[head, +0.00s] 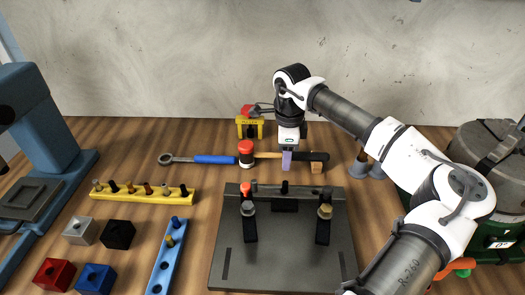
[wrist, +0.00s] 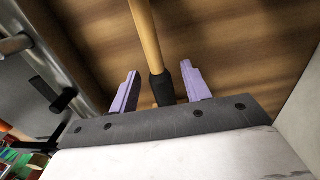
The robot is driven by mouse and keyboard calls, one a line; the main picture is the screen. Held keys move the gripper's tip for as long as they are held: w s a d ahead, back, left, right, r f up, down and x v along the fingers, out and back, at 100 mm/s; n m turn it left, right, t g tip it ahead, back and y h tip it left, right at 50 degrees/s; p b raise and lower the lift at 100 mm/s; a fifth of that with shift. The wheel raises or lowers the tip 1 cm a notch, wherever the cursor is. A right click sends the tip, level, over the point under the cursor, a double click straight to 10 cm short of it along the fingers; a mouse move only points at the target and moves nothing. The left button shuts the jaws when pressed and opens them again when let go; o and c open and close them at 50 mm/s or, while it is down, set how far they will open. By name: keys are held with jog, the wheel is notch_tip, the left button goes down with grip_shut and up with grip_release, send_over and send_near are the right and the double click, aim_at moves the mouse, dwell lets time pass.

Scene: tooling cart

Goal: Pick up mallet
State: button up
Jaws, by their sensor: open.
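The mallet lies on the wooden bench in the head view, with its red, white and black head (head: 246,153) at the left. Its wooden handle (head: 268,155) runs right to a black grip (head: 318,156). My gripper (head: 287,160) points down at the handle, near where wood meets grip. In the wrist view my gripper (wrist: 161,68) is open, with one lilac finger on each side of the handle (wrist: 146,35); the black grip (wrist: 161,86) also shows between the fingers. I see gaps on both sides. Finger height against the handle is hard to judge.
A blue-handled wrench (head: 210,159) lies just left of the mallet head. A small wooden block (head: 316,167) sits by the grip. A dark fixture plate (head: 270,255) with clamps stands in front; a yellow red-topped item (head: 249,128) is behind. Grey cones (head: 368,168) are at right.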

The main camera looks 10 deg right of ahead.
jog(key=shift+f, duration=0.6)
grip_shut()
jog(key=shift+r, duration=0.1)
